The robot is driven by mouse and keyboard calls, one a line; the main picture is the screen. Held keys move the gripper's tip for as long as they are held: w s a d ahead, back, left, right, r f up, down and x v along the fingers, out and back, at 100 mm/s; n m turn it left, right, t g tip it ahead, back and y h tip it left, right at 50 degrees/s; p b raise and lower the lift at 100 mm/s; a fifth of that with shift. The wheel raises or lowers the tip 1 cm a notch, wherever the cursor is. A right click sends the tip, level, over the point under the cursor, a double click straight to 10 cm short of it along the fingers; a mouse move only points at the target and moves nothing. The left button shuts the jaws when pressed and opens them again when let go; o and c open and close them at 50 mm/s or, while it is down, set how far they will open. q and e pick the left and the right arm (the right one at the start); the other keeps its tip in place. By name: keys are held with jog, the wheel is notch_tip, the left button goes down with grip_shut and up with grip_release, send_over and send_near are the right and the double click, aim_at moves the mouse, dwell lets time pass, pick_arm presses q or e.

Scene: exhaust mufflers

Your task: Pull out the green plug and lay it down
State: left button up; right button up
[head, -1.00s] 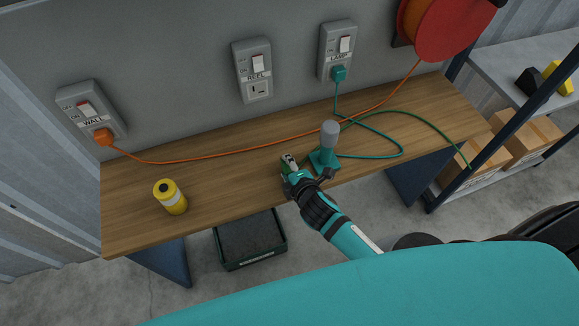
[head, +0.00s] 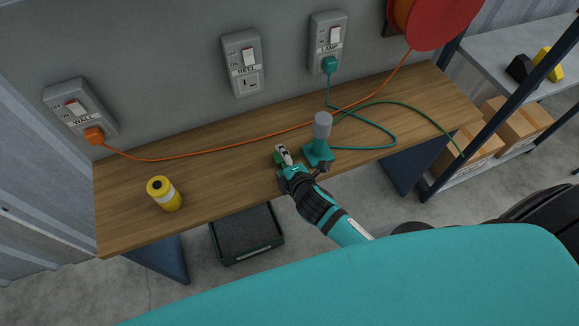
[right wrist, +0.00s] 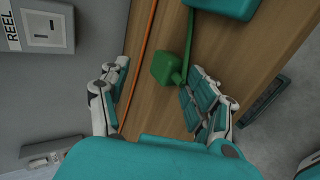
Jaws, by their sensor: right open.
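The green plug (head: 278,158) lies on the wooden bench (head: 225,168), out of any socket. In the right wrist view the plug (right wrist: 167,68) sits between the spread fingers, closer to the right-hand finger, with its green cord running up the picture. My right gripper (head: 285,157) is open over the front part of the bench; it also shows in the right wrist view (right wrist: 160,80). Whether a finger touches the plug I cannot tell. A teal plug (head: 330,65) is in the LAMP socket. The REEL socket (head: 245,83) is empty. My left gripper is out of view.
A teal lamp (head: 319,150) stands just right of my right gripper. A dark tray (head: 246,257) is below the front edge.

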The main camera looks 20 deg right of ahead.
jog(key=v, duration=1.1)
jog(key=shift+r, duration=0.15)
jog(key=s+d+f+m+g, duration=0.25)
jog(key=s+f, duration=0.25)
jog(key=f, duration=0.9)
jog(key=s+d+f+m+g, duration=0.2)
jog(key=s+f+m+g, duration=0.15)
jog(key=f, duration=0.95)
jog(key=s+d+f+m+g, duration=0.1)
jog(key=s+f+m, duration=0.4)
jog(key=s, duration=0.6)
jog(key=s+d+f+m+g, duration=0.2)
jog(key=s+f+m+g, duration=0.2)
jog(key=s+f, duration=0.6)
jog(key=shift+s+d+f+m, duration=0.3)
jog(key=shift+s+m, duration=0.2)
jog(key=shift+s, duration=0.55)
